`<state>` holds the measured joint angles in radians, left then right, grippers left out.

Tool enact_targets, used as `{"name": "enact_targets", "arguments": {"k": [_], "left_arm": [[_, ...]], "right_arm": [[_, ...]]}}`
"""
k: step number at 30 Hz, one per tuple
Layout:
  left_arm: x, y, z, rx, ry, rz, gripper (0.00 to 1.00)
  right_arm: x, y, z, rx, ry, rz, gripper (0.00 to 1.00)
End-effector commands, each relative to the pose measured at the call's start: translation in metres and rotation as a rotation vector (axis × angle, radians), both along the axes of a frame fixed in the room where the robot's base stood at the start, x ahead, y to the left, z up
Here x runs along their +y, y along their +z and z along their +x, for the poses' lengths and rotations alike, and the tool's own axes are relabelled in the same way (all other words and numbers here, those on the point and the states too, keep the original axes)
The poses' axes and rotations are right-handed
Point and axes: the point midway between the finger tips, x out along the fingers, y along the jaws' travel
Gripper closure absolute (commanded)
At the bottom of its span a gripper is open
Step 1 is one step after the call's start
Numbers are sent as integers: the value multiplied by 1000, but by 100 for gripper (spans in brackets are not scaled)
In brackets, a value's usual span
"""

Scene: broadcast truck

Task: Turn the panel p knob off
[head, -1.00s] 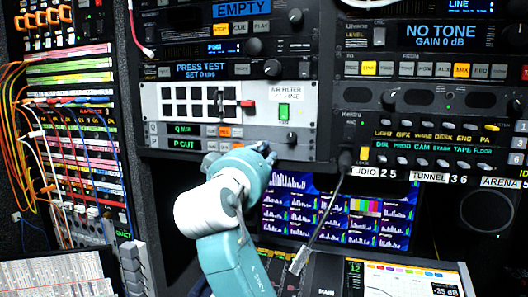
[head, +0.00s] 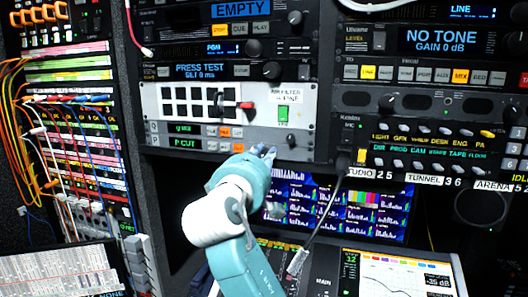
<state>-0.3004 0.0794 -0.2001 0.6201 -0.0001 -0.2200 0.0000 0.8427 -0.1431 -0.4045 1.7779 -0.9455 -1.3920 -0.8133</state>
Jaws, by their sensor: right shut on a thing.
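Panel P (head: 174,143) is the lower of two narrow strips in the rack, with a green lit display that reads "P CUT" and small buttons. My right gripper (head: 265,151) is at the right part of this strip, its fingers shut at the panel face. The panel P knob is hidden behind the fingers; from their place, they appear shut on it. The knob's angle cannot be seen. My left gripper is not in view.
Panel Q (head: 184,129) sits directly above, with a dark knob (head: 291,139) close to my right gripper. A white button panel (head: 250,90) is above that.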

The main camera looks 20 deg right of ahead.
Motion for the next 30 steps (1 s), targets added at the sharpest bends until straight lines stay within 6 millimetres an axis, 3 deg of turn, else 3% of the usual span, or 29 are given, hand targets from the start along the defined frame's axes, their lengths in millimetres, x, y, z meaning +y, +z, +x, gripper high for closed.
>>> {"name": "enact_targets", "arguments": {"k": [16,17,19,30], "left_arm": [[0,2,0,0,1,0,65],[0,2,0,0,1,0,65],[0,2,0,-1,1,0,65],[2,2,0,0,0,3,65]], "right_arm": [[1,-5,1,25,1,-19,100],[1,-5,1,25,1,-19,80],[1,-5,1,23,2,-19,66],[4,-2,-4,16,2,-19,65]]}}
